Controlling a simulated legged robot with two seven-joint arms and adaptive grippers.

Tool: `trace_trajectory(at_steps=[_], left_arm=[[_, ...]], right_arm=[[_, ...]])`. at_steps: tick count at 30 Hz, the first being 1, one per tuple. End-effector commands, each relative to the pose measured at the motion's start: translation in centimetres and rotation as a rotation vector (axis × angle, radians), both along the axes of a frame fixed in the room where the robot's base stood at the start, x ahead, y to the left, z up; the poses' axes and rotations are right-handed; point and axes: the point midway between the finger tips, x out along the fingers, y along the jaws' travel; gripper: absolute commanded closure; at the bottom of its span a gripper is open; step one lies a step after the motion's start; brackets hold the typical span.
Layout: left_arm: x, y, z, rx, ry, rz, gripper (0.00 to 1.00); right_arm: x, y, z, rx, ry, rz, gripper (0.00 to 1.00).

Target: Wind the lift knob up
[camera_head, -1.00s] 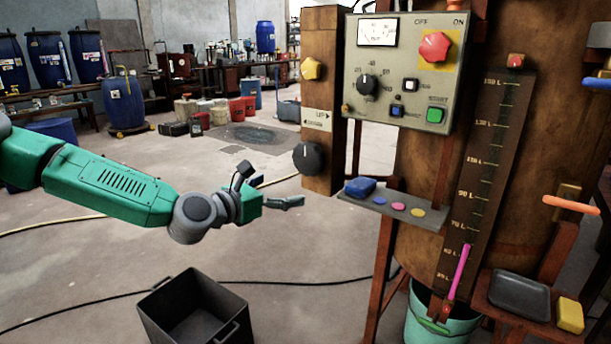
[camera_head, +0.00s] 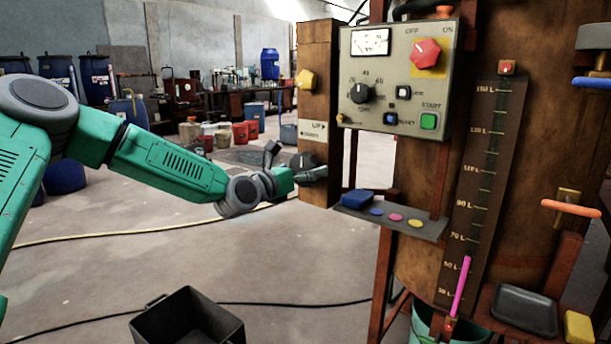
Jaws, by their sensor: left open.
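The fingers are open and partly hide the knob. I cannot tell whether they touch it. My right gripper is out of view.
A yellow knob (camera_head: 305,79) sits higher on the post. Right of it is a control panel (camera_head: 397,75) with a red knob, a dial and buttons. Below it is a small shelf (camera_head: 424,230) with a blue block. A dark open bin (camera_head: 188,322) stands on the floor.

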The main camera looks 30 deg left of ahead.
Motion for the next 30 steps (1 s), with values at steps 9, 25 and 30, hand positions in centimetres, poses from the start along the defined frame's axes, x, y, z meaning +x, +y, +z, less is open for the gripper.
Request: trace_trajectory(at_steps=[9,25,30], left_arm=[[1.5,0.3,-0.2,-0.006,0.001,0.001,0.04],[1.5,0.3,0.0,0.0,-0.003,0.002,0.5],[1.5,0.3,0.0,0.034,-0.007,0.003,0.5]], right_arm=[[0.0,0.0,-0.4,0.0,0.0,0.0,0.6],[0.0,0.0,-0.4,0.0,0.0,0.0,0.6],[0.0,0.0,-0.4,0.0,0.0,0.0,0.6]])
